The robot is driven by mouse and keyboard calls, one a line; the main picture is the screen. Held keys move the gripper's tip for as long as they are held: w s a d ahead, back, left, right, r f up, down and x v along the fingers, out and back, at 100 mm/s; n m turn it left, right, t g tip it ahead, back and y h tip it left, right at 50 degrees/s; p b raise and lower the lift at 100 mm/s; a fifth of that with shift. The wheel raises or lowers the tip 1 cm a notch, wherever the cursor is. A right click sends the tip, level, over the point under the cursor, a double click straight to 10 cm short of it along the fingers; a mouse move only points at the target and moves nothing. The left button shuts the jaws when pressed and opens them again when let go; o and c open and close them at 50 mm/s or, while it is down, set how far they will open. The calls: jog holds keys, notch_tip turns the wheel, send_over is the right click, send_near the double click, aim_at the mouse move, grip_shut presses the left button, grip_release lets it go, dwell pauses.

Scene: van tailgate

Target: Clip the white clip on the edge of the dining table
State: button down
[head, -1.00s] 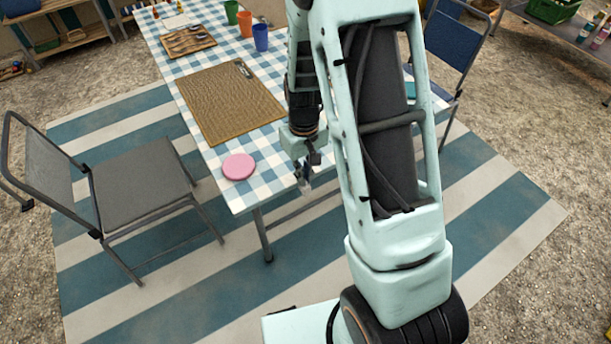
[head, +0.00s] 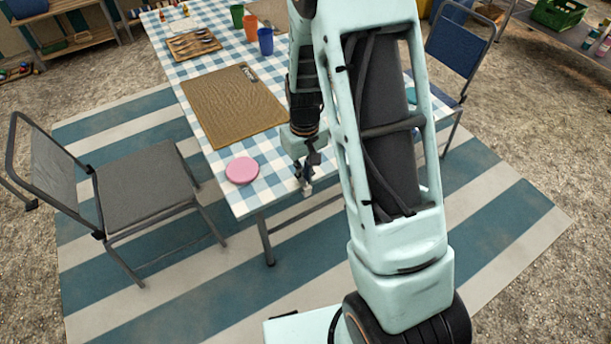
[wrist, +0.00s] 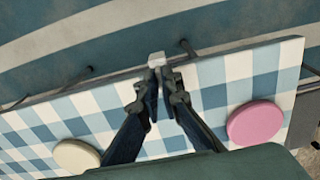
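The white clip (wrist: 157,59) is at the fingertips of my gripper (wrist: 158,75) in the wrist view. The fingers are closed together on it. My arm hides part of the table.
A pink disc (head: 242,170) lies near the table corner; a cream disc (wrist: 77,155) shows in the wrist view. A woven mat (head: 232,108), cups and a cutlery board (head: 194,43) are farther back. A grey chair (head: 145,183) stands left, a blue chair (head: 455,60) right.

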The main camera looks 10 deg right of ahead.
jog(key=shift+w, duration=0.2)
jog(key=shift+w+a, duration=0.2)
jog(key=shift+w, duration=0.15)
jog(key=shift+w, duration=0.1)
dwell(0.4)
jog(key=c, duration=2.1)
grip_release()
notch_tip(320, 180, up, 12)
jog(key=shift+r, duration=0.1)
